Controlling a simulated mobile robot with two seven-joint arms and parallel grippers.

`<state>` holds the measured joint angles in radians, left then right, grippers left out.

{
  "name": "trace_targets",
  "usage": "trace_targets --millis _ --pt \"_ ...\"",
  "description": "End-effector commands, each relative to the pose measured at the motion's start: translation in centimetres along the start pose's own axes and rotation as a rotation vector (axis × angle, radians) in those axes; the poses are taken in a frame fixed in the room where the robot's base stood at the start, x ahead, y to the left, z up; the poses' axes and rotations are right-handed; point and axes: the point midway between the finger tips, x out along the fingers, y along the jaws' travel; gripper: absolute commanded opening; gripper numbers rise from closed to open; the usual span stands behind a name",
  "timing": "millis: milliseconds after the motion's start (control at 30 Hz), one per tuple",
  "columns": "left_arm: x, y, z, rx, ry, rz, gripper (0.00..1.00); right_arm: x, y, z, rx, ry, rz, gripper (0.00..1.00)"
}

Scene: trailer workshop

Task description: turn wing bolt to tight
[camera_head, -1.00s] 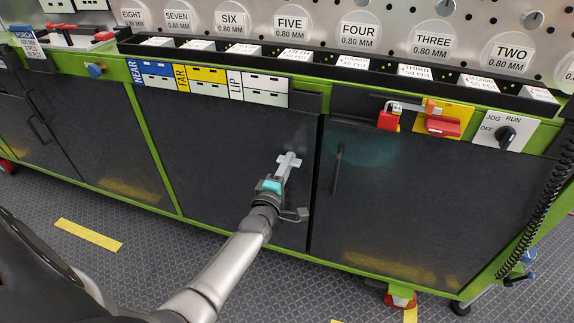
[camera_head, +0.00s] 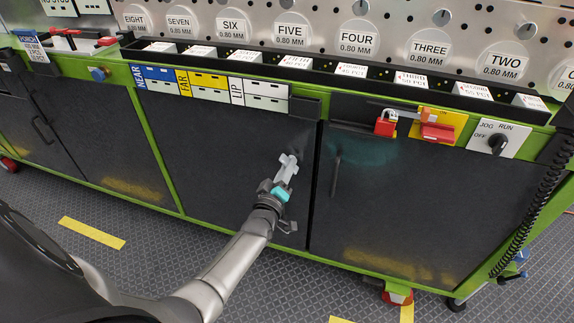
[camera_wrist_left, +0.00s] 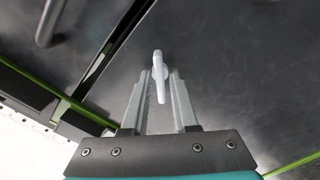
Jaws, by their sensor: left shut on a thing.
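The wing bolt (camera_wrist_left: 160,84) is a light grey lever-like piece on a dark cabinet door. In the left wrist view it stands between my two fingers, its upper end rounded and its long part pointing toward the palm. My left gripper (camera_head: 286,168) is at the right part of the middle door (camera_head: 225,155) in the head view, with its fingers shut on the wing bolt. In the head view the bolt and the pale fingers blend together, so its outline there is hard to tell. My right gripper is in neither view.
A door handle (camera_head: 336,175) stands on the neighbouring door to the right. Above are a red padlock (camera_head: 385,124), a red switch (camera_head: 437,132) and a selector knob (camera_head: 497,143). The floor (camera_head: 130,270) before the cabinet is clear around my arm.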

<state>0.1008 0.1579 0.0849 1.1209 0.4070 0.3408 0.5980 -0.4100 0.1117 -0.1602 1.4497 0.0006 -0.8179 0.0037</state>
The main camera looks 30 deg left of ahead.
Motion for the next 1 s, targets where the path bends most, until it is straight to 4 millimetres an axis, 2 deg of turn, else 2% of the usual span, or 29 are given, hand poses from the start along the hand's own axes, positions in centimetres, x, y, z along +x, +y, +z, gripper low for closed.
trace_targets --millis 600,1000 --pt "0.0 0.1 0.0 0.569 0.0 0.0 0.0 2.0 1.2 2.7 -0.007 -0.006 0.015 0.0" --pt "0.0 0.0 0.0 0.797 0.0 0.0 0.0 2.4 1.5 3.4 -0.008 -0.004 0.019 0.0"
